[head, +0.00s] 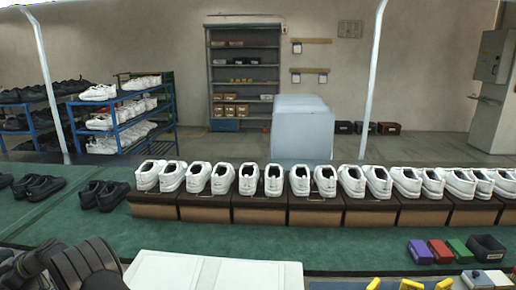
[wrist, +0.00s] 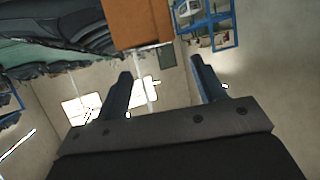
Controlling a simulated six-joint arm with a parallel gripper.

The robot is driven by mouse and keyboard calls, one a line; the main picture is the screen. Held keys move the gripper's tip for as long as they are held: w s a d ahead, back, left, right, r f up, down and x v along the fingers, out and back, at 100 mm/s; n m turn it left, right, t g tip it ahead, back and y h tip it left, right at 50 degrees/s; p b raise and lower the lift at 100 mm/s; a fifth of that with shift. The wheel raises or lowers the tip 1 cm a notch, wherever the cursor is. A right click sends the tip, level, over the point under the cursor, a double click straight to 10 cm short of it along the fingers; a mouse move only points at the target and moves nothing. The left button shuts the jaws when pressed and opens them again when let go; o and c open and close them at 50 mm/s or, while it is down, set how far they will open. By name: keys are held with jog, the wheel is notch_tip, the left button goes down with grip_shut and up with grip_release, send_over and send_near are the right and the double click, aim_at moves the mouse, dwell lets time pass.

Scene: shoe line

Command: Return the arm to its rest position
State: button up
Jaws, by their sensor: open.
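My gripper (wrist: 164,80) shows in the wrist view with its two dark fingers spread wide apart. Nothing is between them; beyond them are the wall and bright window-like patches. The wrist view is tilted, with the green surface (wrist: 50,52) and a brown box (wrist: 141,22) along its top. In the head view, a dark arm part of mine shows at the bottom left corner. I cannot make out the gripper's fingers there.
White shoes (head: 248,180) stand in pairs on a row of brown boxes (head: 259,214) across the green belt (head: 200,236). Black shoes (head: 104,195) lie at the left. Coloured blocks (head: 440,250) and a dark bin (head: 486,248) sit at the right front. Blue racks (head: 122,120) stand behind.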

jog(key=f, duration=0.3)
jog(key=shift+w+d, duration=0.25)
jog(key=shift+d, duration=0.1)
jog(key=v, duration=1.1)
jog(key=x, duration=1.2)
jog(key=shift+s+d+f, duration=0.1)
jog(key=shift+d, duration=0.05)
notch_tip(320, 180, up, 5)
jog(key=shift+f, duration=0.2)
jog(key=w+d+r, duration=0.7)
jog(key=d, duration=0.3)
jog(key=w+a+f+m+t, duration=0.1)
jog(key=w+f+m+t, duration=0.2)
jog(key=w+f, duration=0.3)
jog(key=w+a+f+m+t, duration=0.1)
jog(key=w+f+m+t, duration=0.15)
jog(key=w, duration=0.55)
jog(key=shift+t+y, duration=0.25)
jog(key=shift+y, duration=0.15)
jog(key=f, duration=0.7)
jog(key=w+f, duration=0.1)
jog(key=f, duration=0.2)
jog(key=shift+f, duration=0.25)
jog(key=shift+d+f, duration=0.1)
jog(key=shift+d, duration=0.1)
jog(key=shift+v, duration=1.3)
